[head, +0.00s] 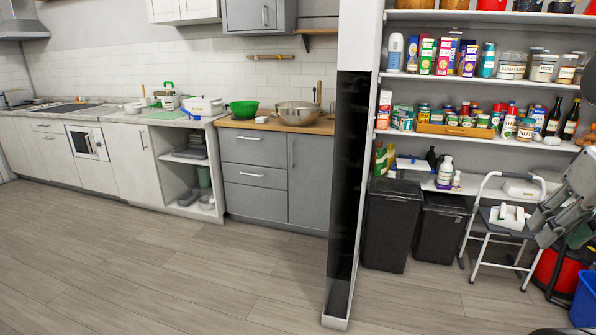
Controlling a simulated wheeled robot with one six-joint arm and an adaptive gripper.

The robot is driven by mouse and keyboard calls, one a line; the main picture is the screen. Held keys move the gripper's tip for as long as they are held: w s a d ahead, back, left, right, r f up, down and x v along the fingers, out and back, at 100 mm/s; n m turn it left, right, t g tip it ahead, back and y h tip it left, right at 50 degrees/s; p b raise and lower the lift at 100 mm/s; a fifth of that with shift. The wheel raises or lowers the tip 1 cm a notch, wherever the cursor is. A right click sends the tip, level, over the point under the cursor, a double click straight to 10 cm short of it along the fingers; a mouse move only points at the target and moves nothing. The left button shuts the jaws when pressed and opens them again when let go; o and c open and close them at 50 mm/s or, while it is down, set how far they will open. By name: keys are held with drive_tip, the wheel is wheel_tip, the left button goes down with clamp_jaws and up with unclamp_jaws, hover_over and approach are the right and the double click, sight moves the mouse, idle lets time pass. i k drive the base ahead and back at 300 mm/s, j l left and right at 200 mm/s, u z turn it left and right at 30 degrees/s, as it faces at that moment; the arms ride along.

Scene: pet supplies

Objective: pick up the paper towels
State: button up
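I cannot clearly make out paper towels in the head view. A white object (508,217) lies on the seat of the grey step stool (481,233) at the right; it is too small to tell what it is. Another white item (522,189) sits behind it on the lowest visible shelf, also unclear.
Two black bins (391,225) stand below the pantry shelves (455,138), which hold jars, boxes and bottles. A narrow black-and-white partition (343,200) separates them from the kitchen counter (268,125). A blue bucket (585,298) is at far right. The wooden floor (170,275) is clear at left.

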sight(262, 120)
drive_tip(key=i+j+u, duration=0.45)
drive_tip(key=i, duration=0.15)
drive_tip(key=i+u, duration=0.4)
drive_tip(key=i, duration=0.2)
drive_tip(key=i+u, duration=0.45)
drive_tip(key=i, duration=0.2)
drive_tip(key=i+j+z, duration=0.1)
drive_tip(key=i, duration=1)
drive_tip(key=i+z, duration=0.45)
drive_tip(key=i+j+z, duration=0.1)
drive_tip(key=i+z, duration=1)
drive_tip(key=i, duration=0.55)
